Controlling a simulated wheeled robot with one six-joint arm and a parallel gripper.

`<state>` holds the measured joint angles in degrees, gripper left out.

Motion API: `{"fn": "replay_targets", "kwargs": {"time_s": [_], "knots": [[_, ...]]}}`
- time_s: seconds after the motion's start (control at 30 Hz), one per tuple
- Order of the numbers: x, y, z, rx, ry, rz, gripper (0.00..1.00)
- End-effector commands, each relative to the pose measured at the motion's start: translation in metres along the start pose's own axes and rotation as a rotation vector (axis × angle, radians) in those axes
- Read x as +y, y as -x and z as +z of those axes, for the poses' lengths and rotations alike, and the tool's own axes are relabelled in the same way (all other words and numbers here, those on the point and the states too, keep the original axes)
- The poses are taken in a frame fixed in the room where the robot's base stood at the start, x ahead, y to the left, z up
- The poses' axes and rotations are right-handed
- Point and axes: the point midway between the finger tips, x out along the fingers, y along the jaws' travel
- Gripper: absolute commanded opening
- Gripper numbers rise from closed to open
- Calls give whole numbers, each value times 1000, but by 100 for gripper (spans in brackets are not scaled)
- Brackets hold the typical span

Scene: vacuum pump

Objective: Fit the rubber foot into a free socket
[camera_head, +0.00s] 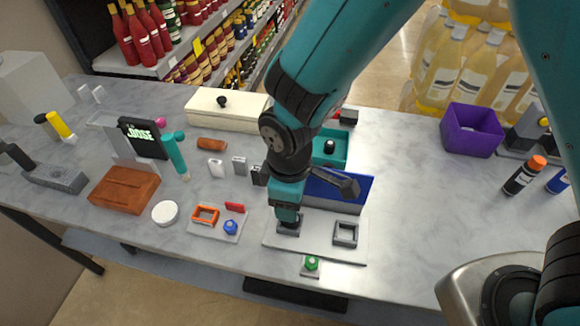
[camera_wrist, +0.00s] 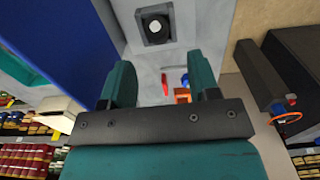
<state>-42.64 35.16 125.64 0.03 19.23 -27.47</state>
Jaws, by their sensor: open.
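A pale plate (camera_head: 316,244) at the front of the table carries two dark square sockets. The right socket (camera_head: 345,234) looks empty, with the light plate showing inside its frame. The left socket (camera_head: 290,232) is partly hidden under my gripper (camera_head: 287,213). In the wrist view, a dark square socket (camera_wrist: 145,39) holds a dark piece with a pale round centre, which looks like the rubber foot (camera_wrist: 155,27). I cannot tell how deep it sits. My gripper (camera_wrist: 161,72) is open, its fingers apart with nothing between them, pointing toward this socket.
A blue panel (camera_head: 338,189) stands upright behind the plate. A small tray (camera_head: 204,231) with orange, red and blue parts lies to the left. A green button piece (camera_head: 311,264) sits at the front edge. The table right of the plate is clear up to the bottles.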

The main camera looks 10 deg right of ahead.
Motion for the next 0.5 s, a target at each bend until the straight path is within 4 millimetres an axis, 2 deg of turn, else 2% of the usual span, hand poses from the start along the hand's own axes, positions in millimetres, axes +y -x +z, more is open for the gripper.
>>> {"fn": "replay_targets", "kwargs": {"time_s": [0.1, 0.3, 0.5], "knots": [[1, 32, -1, 8, 0, 4, 56], [0, 78, -1, 7, 0, 4, 56], [0, 103, 0, 3, 0, 2, 56]]}}
